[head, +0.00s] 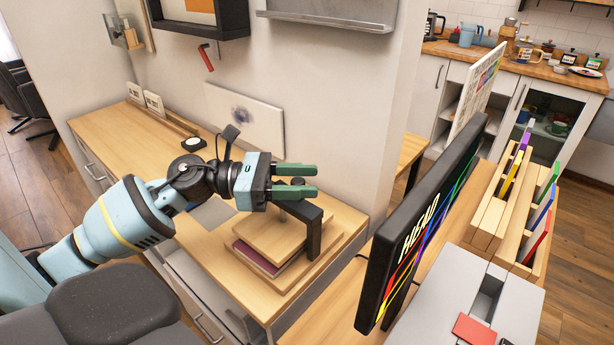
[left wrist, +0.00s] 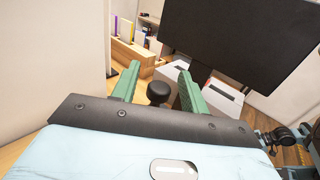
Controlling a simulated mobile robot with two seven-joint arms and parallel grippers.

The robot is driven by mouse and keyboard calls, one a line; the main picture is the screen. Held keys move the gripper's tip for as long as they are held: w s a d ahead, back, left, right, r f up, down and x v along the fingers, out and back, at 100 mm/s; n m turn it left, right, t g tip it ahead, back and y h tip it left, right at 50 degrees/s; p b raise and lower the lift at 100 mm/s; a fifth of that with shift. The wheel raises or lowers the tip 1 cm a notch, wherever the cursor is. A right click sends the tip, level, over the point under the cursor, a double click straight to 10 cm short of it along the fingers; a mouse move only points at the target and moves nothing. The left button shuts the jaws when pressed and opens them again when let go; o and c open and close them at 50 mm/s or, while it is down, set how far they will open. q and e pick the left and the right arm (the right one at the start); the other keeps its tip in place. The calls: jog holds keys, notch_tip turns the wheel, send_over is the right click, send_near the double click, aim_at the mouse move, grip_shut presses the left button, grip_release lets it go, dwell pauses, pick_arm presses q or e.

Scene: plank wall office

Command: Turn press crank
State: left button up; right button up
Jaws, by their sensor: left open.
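The press (head: 268,240) stands on the wooden desk. It has wooden boards with a dark reddish book or sheets between them and a black metal frame (head: 316,238) over the top. My left gripper (head: 316,181), with green fingers, is just above the press and hides part of its top. It is open. In the left wrist view a black round knob (left wrist: 158,92) shows between the open fingers (left wrist: 158,70), apparently part of the press crank. I cannot tell whether the fingers touch it. The rest of the crank is mostly hidden. My right gripper is not in view.
A black monitor (head: 420,225) stands to the right of the press. It also shows in the left wrist view (left wrist: 245,40). A wooden organizer (head: 500,205) and a grey box (head: 460,290) are farther right. A wall (head: 300,80) rises behind the desk.

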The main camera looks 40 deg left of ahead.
pick_arm(q)
jog(key=shift+w+d, duration=0.4)
jog(key=shift+d, duration=0.2)
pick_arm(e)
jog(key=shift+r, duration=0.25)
